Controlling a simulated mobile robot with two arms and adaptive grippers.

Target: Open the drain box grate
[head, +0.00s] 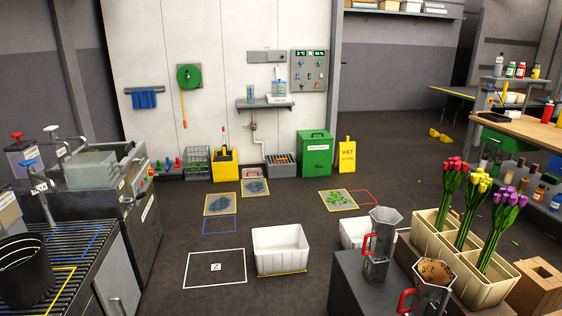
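A low grey box (281,165) stands on the floor against the white wall, near the foot of the drain pipe (254,135). It looks like the drain box. Neither of my grippers is in view.
A green bin (315,153) stands right of the grey box, and a yellow bucket (225,164) left of it. Yellow-edged floor mats (220,204) and a white crate (281,249) lie in front. Tulips stand in a cream planter (485,291) at right. The middle floor is mostly clear.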

